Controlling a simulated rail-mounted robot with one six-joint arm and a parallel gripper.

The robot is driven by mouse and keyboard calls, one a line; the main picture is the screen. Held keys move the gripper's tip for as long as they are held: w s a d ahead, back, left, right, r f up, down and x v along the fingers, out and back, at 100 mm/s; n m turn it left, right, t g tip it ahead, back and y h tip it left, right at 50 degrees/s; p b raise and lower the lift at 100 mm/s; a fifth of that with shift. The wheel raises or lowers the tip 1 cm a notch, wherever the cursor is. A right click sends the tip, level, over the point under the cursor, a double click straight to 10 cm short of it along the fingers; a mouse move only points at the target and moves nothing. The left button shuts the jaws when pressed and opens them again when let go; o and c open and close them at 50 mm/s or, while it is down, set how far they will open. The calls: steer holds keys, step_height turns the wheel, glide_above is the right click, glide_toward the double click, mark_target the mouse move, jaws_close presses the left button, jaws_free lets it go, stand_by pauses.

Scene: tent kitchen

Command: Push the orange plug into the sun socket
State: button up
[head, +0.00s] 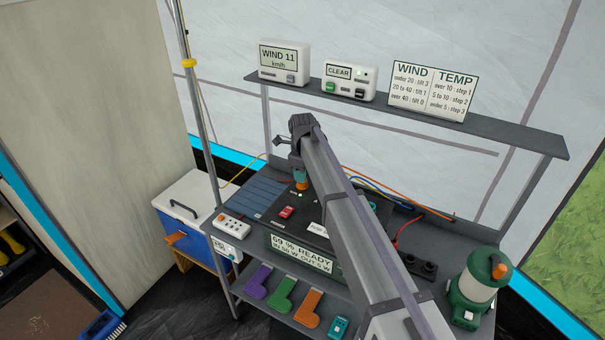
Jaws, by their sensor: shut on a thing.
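My gripper (297,165) points down over the dark power box (316,230) on the bench. It is shut on a small orange piece, the orange plug (301,185), just below the jaws. The plug is low over the box's top, and I cannot tell whether it touches. The sun socket cannot be made out; my arm covers part of the box. A red switch (287,212) sits on the box's top, in front of the plug. The box's front sign (301,254) reads 69 % READY.
A blue panel (255,197) and a white button strip (231,227) lie left of the box. Blue, orange and red cables (405,207) run behind it to the right. A green lantern (477,285) stands at the right. A shelf (490,126) with displays (284,62) spans above.

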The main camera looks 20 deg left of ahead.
steer(key=o, duration=1)
step_height(320, 180, up, 11)
steer(key=p, duration=1.1)
steer(key=shift+f, duration=0.15)
